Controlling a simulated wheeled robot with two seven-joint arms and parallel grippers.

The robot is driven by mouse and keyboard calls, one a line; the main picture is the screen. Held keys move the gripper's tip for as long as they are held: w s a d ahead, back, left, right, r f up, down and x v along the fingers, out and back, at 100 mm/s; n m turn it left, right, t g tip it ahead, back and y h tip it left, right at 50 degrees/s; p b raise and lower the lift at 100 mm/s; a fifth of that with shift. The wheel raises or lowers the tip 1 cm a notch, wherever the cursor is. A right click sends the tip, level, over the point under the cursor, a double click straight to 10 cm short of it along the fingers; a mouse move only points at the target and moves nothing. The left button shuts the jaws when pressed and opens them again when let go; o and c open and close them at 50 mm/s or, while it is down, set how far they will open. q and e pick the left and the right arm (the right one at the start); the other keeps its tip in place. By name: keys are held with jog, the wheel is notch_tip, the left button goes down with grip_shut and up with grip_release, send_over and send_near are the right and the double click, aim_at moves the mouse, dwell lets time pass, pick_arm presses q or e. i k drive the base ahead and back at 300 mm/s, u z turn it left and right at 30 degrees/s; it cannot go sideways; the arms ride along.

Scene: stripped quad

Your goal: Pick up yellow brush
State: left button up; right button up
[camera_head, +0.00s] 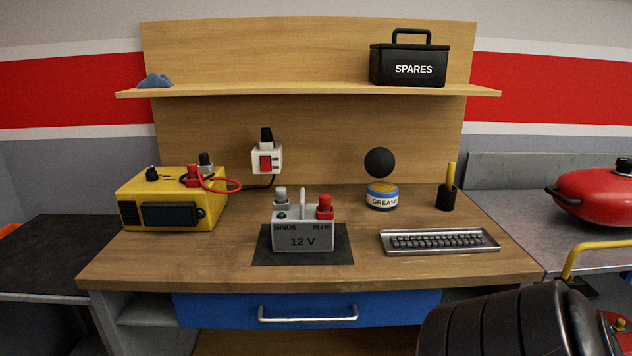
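A yellow handle, which looks like the yellow brush (451,173), stands upright in a small black cup (447,198) on the right part of the wooden workbench (180,268). Its lower end is hidden inside the cup. Neither of my grippers shows in the head view.
A grease tin (382,197) with a black ball above it stands left of the cup. A keyboard-like metal tray (440,242) lies in front. A 12 V battery (303,238) and yellow charger (170,185) stand further left. A black ribbed tyre (490,325) fills the lower right.

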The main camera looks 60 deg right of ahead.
aim_at(452, 165)
jog(key=u, duration=1.55)
jog(key=k, duration=2.6)
jog(key=z, duration=1.55)
